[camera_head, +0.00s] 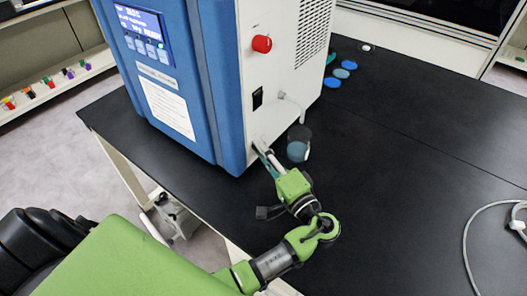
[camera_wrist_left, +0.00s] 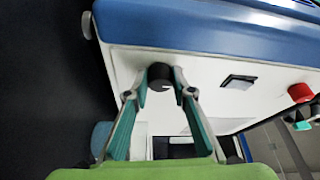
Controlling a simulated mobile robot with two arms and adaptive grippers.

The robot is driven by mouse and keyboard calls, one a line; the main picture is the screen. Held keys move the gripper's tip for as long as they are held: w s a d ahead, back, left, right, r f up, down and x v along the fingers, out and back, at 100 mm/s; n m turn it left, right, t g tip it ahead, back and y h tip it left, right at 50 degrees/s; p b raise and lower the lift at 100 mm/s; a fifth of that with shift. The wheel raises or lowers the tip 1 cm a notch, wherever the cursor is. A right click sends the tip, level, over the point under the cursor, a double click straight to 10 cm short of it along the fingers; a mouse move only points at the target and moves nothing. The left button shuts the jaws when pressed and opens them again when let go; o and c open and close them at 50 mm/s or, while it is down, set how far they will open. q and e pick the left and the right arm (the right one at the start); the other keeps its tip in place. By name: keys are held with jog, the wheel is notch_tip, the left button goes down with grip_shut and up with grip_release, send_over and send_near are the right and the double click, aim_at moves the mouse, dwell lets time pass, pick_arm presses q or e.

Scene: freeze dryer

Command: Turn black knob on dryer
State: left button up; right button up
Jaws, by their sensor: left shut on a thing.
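The freeze dryer (camera_head: 283,80) stands on the black table, with a blue front and a white side panel. The black knob (camera_wrist_left: 160,75) sits low on that white panel in the left wrist view. My left gripper (camera_wrist_left: 160,88) is shut on it, with one fingertip at either side. In the head view my left gripper (camera_head: 258,148) reaches the lower front corner of the white side, and its fingers hide the knob there.
A red knob (camera_head: 262,44) and a black switch (camera_head: 257,98) are higher on the white panel. A dark round object (camera_head: 298,150) stands beside the dryer near my gripper. Blue discs (camera_head: 341,73) lie behind it. A white cable (camera_head: 478,232) lies at the right; the table's middle is clear.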

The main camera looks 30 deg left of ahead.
pick_arm(q)
jog(key=o, duration=1.1)
jog(key=shift+a+r, duration=0.1)
jog(key=v, duration=0.7)
jog(key=shift+s+d, duration=0.1)
jog(key=shift+d, duration=0.15)
